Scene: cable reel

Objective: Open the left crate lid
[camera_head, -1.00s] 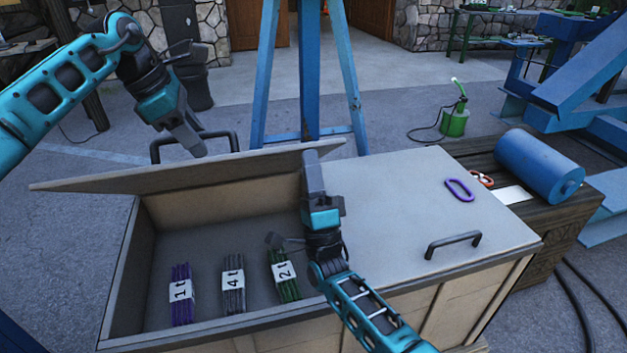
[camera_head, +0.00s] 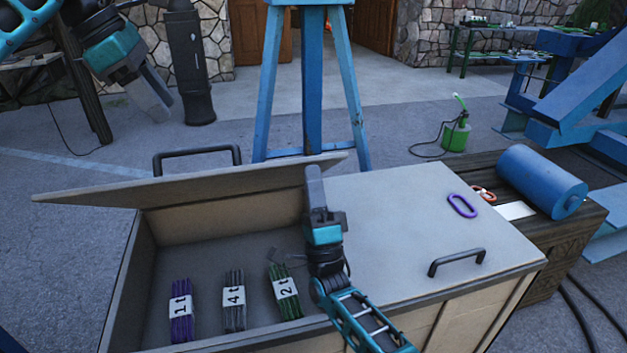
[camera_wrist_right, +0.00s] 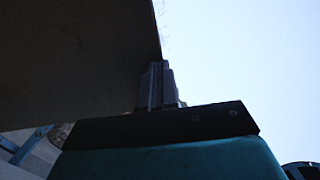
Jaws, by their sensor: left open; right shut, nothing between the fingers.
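The left crate lid (camera_head: 200,187) stands raised and tilted back above the open left compartment (camera_head: 205,244). Its dark handle (camera_head: 197,157) shows behind its upper edge. My left gripper (camera_head: 150,108) is open and empty, up and left of the handle and apart from it. My right gripper (camera_head: 315,185) is shut with nothing in it, upright at the lid's right end. In the right wrist view its fingers (camera_wrist_right: 158,86) are together beside the edge of a dark panel (camera_wrist_right: 75,60); I cannot tell whether they touch it.
Purple, grey and green bundles (camera_head: 181,310) lie in the compartment. The right lid (camera_head: 400,215) is closed, with a handle (camera_head: 456,262) and a purple ring (camera_head: 462,206) on it. A blue cylinder (camera_head: 540,180) lies on a dark box at right. A blue stand (camera_head: 311,90) rises behind the crate.

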